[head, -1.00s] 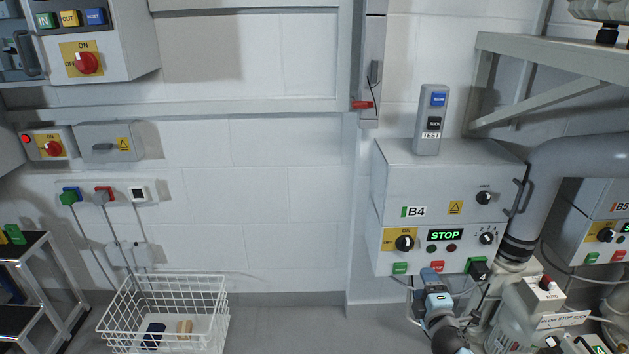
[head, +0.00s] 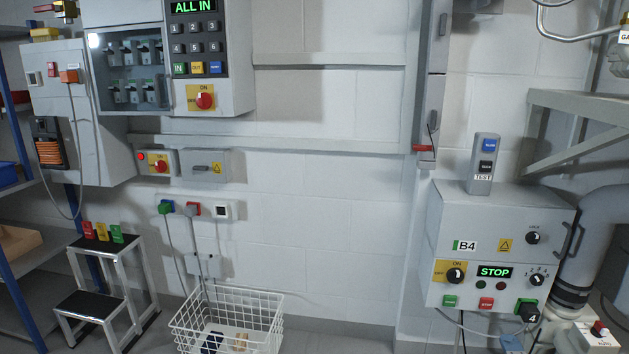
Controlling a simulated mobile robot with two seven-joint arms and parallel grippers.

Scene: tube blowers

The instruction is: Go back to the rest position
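Neither of my grippers can be made out in the head view. A small pale blue-grey part (head: 512,343) shows at the bottom edge, below the B4 control box (head: 502,217). Most of it is cut off, and I cannot tell if it is part of my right arm. The B4 box shows a lit green STOP display (head: 494,272). A grey TEST handset (head: 483,163) stands upright on top of the box.
A white wire basket (head: 228,316) with small items stands at the bottom middle. A step stool (head: 92,306) with coloured tags is at the left, beside blue shelving. Wall cabinet (head: 150,52) reads ALL IN. A thick grey pipe (head: 600,230) is at the right.

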